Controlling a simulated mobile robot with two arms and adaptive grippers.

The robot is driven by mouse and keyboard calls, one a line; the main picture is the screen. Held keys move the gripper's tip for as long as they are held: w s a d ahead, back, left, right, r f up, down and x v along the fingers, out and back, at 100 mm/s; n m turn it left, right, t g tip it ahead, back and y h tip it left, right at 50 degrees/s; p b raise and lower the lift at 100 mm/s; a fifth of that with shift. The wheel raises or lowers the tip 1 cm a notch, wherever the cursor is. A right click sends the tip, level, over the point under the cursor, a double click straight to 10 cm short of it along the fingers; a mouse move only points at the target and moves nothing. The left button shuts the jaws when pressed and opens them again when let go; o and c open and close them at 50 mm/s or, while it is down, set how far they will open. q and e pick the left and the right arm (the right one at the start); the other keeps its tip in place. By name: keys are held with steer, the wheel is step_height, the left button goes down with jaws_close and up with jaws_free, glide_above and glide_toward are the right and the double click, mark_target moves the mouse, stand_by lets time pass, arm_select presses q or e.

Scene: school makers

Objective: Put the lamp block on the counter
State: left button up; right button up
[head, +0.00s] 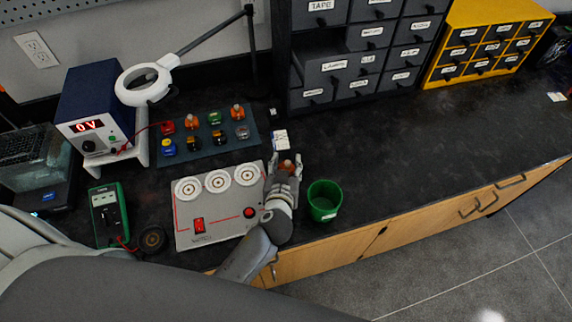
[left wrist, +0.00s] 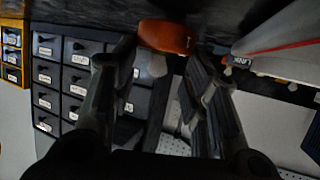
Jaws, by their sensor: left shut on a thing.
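My left gripper (head: 284,172) is over the counter, between the white panel board and the green bin. It is shut on an orange lamp block (head: 288,165), mostly hidden by the fingers in the head view. In the left wrist view the orange lamp block (left wrist: 167,36) shows between the fingertips, with a pale bulb-like part below it in the picture. The dark counter (head: 385,160) lies close to the block; I cannot tell whether they touch. My right gripper is not in view.
The white panel board (head: 222,217) with three round sockets is left of the gripper, the green bin (head: 324,201) right. A dark mat (head: 217,140) holds several coloured blocks. A small white box (head: 280,140) and drawers (head: 340,67) stand behind. The counter's right side is clear.

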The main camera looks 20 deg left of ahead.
arm_select(q)
steer(key=shift+f+b, duration=0.3)
steer(key=shift+f, duration=0.1)
steer(key=o, duration=1)
steer(key=shift+o, duration=0.4)
steer(key=v, duration=1.2)
